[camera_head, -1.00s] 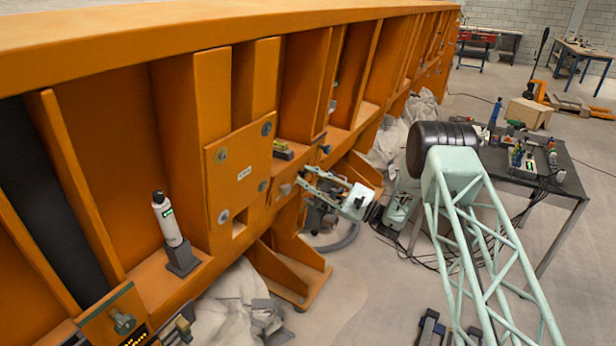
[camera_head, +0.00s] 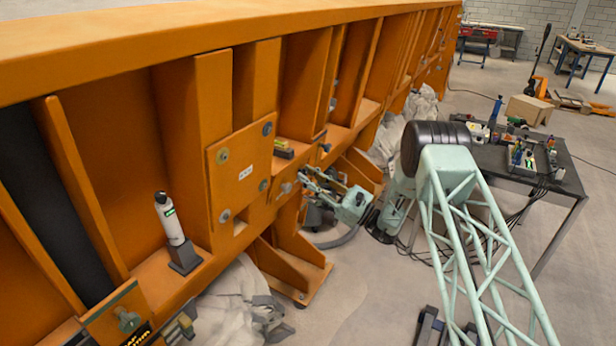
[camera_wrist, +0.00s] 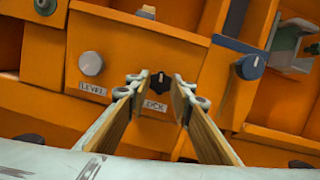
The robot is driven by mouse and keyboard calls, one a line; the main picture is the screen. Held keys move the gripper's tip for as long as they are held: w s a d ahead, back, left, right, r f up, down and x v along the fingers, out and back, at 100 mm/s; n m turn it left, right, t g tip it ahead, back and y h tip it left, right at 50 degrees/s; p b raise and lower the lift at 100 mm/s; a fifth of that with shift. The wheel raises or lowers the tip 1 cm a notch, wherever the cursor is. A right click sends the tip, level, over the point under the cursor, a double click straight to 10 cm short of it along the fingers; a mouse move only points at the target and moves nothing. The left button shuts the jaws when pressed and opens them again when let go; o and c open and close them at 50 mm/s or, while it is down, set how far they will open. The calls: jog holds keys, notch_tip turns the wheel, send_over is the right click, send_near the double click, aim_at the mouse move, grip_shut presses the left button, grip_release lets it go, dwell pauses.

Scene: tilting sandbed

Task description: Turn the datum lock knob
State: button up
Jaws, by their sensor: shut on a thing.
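The lock knob (camera_wrist: 160,81) is small and black with a pale pointer mark, on an orange panel in the wrist view. The pointer looks roughly upright. A white label (camera_wrist: 154,105) below it reads "LOCK", its left part covered. My gripper (camera_wrist: 158,82) has one fingertip on each side of the knob and is shut on it. In the head view, my gripper (camera_head: 304,178) reaches the orange frame's side, and its fingers hide the knob.
A pale round knob labelled "LEVEL" (camera_wrist: 91,63) is left of the lock knob. A blue-faced knob (camera_wrist: 250,67) is to the right. Orange ribs (camera_head: 290,90) surround the panel. A white bottle (camera_head: 169,219) stands on the lower ledge. A black table (camera_head: 545,184) is at right.

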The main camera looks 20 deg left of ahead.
jog(key=o, duration=0.8)
jog(key=shift+c, duration=0.2)
jog(key=shift+d, duration=0.15)
jog(key=v, duration=1.2)
jog(key=shift+r, duration=0.15)
